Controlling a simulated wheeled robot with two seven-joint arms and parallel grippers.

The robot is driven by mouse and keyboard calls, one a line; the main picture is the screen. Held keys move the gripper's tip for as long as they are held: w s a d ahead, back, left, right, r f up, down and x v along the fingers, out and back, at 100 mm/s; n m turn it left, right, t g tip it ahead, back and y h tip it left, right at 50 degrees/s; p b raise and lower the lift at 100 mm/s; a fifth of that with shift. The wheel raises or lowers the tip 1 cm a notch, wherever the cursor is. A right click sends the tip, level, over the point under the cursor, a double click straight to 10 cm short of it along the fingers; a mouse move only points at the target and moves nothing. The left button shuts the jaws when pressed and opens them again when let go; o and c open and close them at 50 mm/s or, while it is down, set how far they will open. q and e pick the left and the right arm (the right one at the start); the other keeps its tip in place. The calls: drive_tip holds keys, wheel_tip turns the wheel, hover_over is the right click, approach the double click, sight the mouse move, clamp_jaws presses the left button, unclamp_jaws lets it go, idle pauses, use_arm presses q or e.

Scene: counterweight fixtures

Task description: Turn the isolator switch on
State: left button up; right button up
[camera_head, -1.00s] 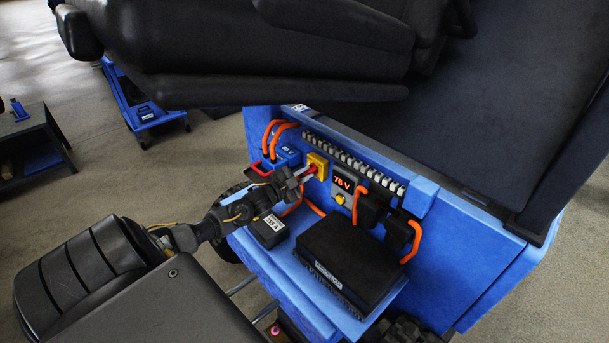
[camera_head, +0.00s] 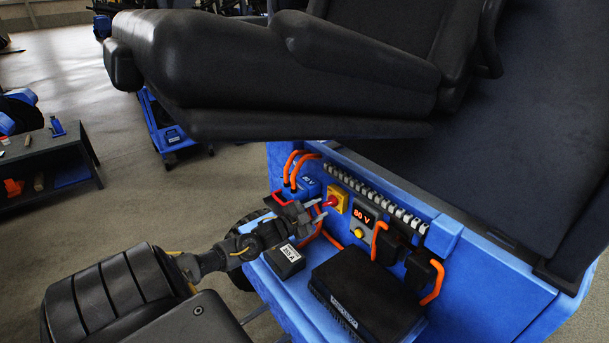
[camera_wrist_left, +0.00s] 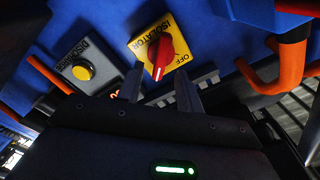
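The isolator switch (camera_head: 336,199) is a red knob on a yellow plate, on the blue front panel. In the left wrist view the knob (camera_wrist_left: 160,55) has a white mark near its lower end. The plate reads ISOLATOR, with OFF just right of the knob; no ON label is readable. My left gripper (camera_head: 318,209) is open, just left of and below the switch in the head view. In the left wrist view its two fingers (camera_wrist_left: 157,86) stand apart, either side of the knob's lower end. Contact is not visible. My right gripper is not in view.
A lit red display (camera_head: 362,215) above a yellow button (camera_head: 359,233) sits right of the switch. Orange cables (camera_head: 377,240) loop nearby. A small black box (camera_head: 285,260) and a larger black unit (camera_head: 365,295) lie on the blue shelf below. A black seat (camera_head: 270,80) overhangs the panel.

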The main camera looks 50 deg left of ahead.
use_arm(q)
drive_tip(key=s, duration=0.8)
drive_tip(key=shift+a, duration=0.35)
